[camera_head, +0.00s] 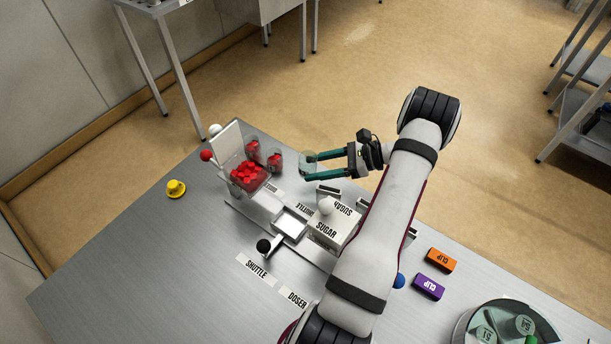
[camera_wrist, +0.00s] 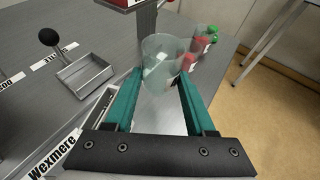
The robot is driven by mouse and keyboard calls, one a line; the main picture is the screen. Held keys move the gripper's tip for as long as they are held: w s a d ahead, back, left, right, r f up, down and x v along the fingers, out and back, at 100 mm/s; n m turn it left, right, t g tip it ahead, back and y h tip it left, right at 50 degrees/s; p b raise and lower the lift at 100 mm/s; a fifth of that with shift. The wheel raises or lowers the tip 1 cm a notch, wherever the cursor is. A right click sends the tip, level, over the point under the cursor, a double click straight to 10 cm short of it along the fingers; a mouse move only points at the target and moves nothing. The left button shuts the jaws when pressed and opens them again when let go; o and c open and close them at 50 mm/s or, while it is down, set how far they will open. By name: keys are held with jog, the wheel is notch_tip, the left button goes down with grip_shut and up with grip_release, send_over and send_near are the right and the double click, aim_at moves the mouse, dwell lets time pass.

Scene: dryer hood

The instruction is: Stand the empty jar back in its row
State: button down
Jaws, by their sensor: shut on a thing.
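My gripper (camera_head: 308,167) is shut on a clear, empty jar (camera_head: 304,162), held between its teal fingers at the back edge of the table. In the wrist view the jar (camera_wrist: 162,58) sits between the fingertips of my gripper (camera_wrist: 160,78), its open mouth facing up and somewhat tilted in the picture. Two clear jars with red contents, a nearer jar (camera_head: 276,161) and a farther jar (camera_head: 252,149), stand in a row just left of it. In the wrist view the filled jars (camera_wrist: 206,40) are behind and right of the held jar. The held jar's base is hard to see.
A red-filled hopper (camera_head: 248,174) with a raised pale lid stands left of the jars. The shuttle tray (camera_head: 290,222) and sugar box (camera_head: 335,229) lie nearer. A yellow knob (camera_head: 176,188) is at left. Orange (camera_head: 440,261) and purple (camera_head: 428,287) clip blocks are at right.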

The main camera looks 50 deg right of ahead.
aim_at(308, 167)
jog(key=shift+w+a+f, duration=0.1)
jog(key=shift+w+f, duration=0.35)
jog(key=shift+w, duration=0.2)
jog(key=shift+w+a+f, duration=0.1)
jog(key=shift+w+f, duration=0.35)
jog(key=shift+w, duration=0.15)
notch_tip(308, 167, down, 3)
jog(key=shift+f, duration=0.4)
jog(key=c, duration=0.5)
grip_release()
jog(key=shift+f, duration=0.1)
jog(key=shift+s+d+r, duration=0.15)
jog(key=shift+s+r, duration=0.05)
jog(key=shift+r, duration=0.05)
jog(key=v, duration=1.1)
jog(key=shift+s+d+r, duration=0.1)
jog(key=shift+d, duration=0.05)
